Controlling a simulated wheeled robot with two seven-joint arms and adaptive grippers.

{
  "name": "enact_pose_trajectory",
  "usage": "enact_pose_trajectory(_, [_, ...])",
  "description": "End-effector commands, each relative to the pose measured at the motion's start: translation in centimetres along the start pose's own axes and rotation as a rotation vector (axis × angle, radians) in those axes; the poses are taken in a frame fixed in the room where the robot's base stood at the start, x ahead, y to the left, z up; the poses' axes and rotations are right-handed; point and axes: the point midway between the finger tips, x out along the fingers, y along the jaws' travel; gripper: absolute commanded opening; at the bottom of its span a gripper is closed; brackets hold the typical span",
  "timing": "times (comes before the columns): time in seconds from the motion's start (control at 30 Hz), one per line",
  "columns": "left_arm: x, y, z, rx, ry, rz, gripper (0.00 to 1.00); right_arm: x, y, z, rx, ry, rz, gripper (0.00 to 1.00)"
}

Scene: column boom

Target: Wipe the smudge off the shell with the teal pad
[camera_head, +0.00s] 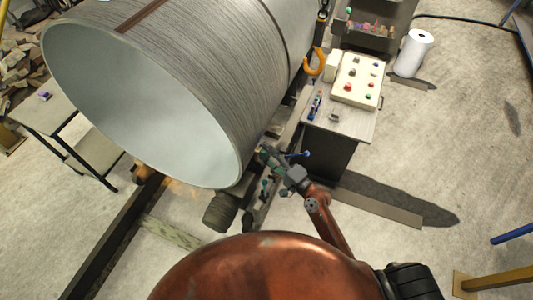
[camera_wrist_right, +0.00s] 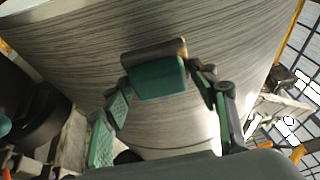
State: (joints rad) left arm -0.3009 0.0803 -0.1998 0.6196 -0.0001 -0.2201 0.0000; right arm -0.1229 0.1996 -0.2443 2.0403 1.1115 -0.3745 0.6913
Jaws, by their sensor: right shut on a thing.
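The shell (camera_head: 190,50) is a large grey, brushed-metal cylinder with an open, pale inside, filling the upper left of the head view. Its curved side (camera_wrist_right: 90,40) also fills the wrist view. My right gripper (camera_head: 268,157) is beside the shell's lower right side. In the wrist view its green-padded fingers are shut on the teal pad (camera_wrist_right: 158,78), a block with a grey-brown strip along its far edge. The pad is in front of the shell; I cannot tell whether it touches. I cannot make out a smudge. My left gripper is not in view.
A control box (camera_head: 357,80) with coloured buttons is on a cabinet right of the shell. An orange hook (camera_head: 316,62) hangs near the shell's edge. A roller (camera_head: 220,212) is below the shell. A white paper roll (camera_head: 412,52) stands at upper right. Floor at right is mostly open.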

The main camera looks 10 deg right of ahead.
Motion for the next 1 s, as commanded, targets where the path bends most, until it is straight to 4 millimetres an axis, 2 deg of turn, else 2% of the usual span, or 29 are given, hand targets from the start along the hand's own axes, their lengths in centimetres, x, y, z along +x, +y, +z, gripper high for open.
enact_pose_trajectory(1.0, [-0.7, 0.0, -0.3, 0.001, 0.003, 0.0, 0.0, 1.6, -0.1, 0.7, 0.001, 0.0, -0.001, 0.34])
